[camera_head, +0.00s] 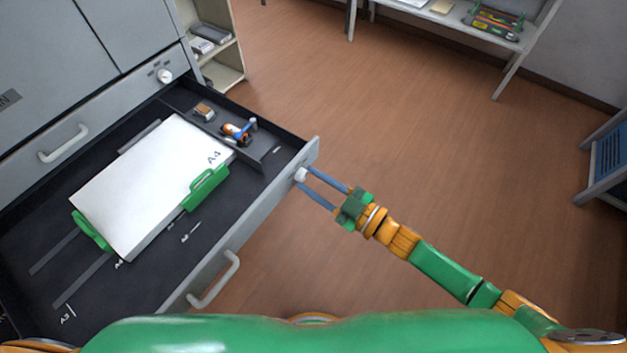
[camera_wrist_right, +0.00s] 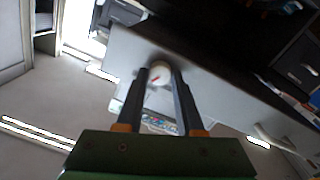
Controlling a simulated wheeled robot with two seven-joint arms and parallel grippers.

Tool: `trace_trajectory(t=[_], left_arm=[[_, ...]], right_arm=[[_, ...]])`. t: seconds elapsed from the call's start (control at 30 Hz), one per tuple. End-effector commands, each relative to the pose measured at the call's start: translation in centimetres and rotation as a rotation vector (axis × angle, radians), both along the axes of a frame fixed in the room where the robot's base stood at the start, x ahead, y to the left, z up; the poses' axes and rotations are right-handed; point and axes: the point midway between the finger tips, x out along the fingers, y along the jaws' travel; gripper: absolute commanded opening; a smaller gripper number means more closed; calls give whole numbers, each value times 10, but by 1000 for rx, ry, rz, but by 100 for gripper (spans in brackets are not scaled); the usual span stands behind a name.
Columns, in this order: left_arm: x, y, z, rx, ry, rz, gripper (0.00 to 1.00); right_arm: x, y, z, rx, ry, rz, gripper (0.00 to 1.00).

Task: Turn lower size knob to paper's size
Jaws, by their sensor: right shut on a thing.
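The lower size knob (camera_head: 300,174) is a small white round knob on the front face of the open paper drawer (camera_head: 268,208), near its right end. My right gripper (camera_head: 304,177) reaches it from the right, with its two blue fingers on either side, shut on the knob. In the right wrist view the knob (camera_wrist_right: 160,76) shows a red mark and sits between the fingertips (camera_wrist_right: 160,73). A white paper stack (camera_head: 146,188) marked A4 lies in the drawer between green guides (camera_head: 205,187). My left gripper is not in view.
The drawer front has a light handle (camera_head: 214,279) below the knob. A second white knob (camera_head: 165,76) is on the closed upper drawer, which has its own handle (camera_head: 64,144). A shelf (camera_head: 226,62) stands behind. Brown floor (camera_head: 400,120) is clear to the right.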

Motion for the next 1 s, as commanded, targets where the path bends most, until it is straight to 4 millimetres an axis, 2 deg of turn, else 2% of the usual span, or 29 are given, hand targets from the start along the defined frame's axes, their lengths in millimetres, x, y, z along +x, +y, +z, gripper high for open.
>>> trace_trajectory(t=[0.5,1.0], left_arm=[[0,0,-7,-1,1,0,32],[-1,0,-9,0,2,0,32]], right_arm=[[0,0,-3,-223,-300,-1,0],[0,0,-2,-290,-393,0,0]])
